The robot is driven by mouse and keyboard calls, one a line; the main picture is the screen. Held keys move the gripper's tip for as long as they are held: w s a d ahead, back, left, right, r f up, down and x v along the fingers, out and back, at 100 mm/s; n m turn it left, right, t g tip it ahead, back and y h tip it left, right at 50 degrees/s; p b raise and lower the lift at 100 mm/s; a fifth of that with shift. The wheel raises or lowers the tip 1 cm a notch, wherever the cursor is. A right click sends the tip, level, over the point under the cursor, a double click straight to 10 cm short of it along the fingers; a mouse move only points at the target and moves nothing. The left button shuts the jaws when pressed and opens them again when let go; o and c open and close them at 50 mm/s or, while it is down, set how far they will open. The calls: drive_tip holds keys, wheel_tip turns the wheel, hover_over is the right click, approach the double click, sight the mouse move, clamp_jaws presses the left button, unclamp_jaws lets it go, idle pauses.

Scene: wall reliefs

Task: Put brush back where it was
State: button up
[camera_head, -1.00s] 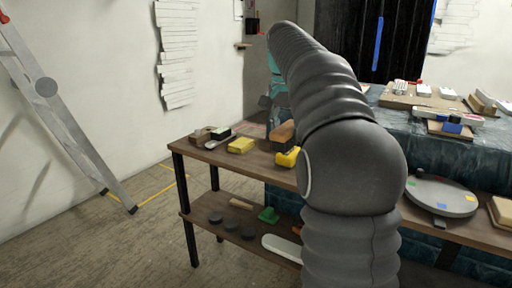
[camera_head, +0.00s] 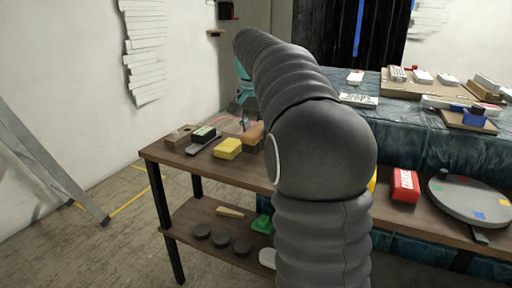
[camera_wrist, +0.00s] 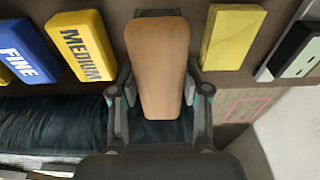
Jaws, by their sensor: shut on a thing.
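The brush has a smooth tan wooden back. In the wrist view the brush (camera_wrist: 157,65) lies lengthwise between the two fingers of my gripper (camera_wrist: 160,100), which is shut on it. In the head view the brush (camera_head: 251,133) shows at the rear of the wooden shelf top (camera_head: 215,168), just behind and right of a yellow sponge block. My gripper (camera_head: 248,115) is over it, small and partly hidden by my arm. The brush's underside is hidden in the wrist view, and I cannot tell whether it touches the shelf top.
The yellow sponge (camera_wrist: 233,37) is right of the brush; the yellow MEDIUM block (camera_wrist: 80,45) and blue FINE block (camera_wrist: 22,50) are left. A red box (camera_head: 404,186) and round grey turntable (camera_head: 470,200) stand farther right. A ladder (camera_head: 45,160) leans at left.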

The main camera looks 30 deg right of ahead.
sight(254, 131)
drive_tip(key=shift+f+b, duration=0.5)
drive_tip(key=shift+f, duration=1.3)
drive_tip(key=shift+f, duration=0.15)
drive_tip(key=o, duration=1.1)
drive_tip(key=r+p, duration=0.1)
drive_tip(key=r, duration=0.2)
drive_tip(key=r+p, duration=0.1)
drive_tip(key=r, duration=0.3)
drive_tip(key=s+a+r+p, duration=0.1)
drive_tip(key=r, duration=0.3)
drive_tip(key=shift+a, duration=0.1)
drive_tip(key=shift+a+r+p, duration=0.1)
drive_tip(key=shift+r+p, duration=0.25)
drive_tip(key=shift+r, duration=0.2)
drive_tip(key=shift+s+a, duration=0.1)
drive_tip(key=shift+s, duration=0.05)
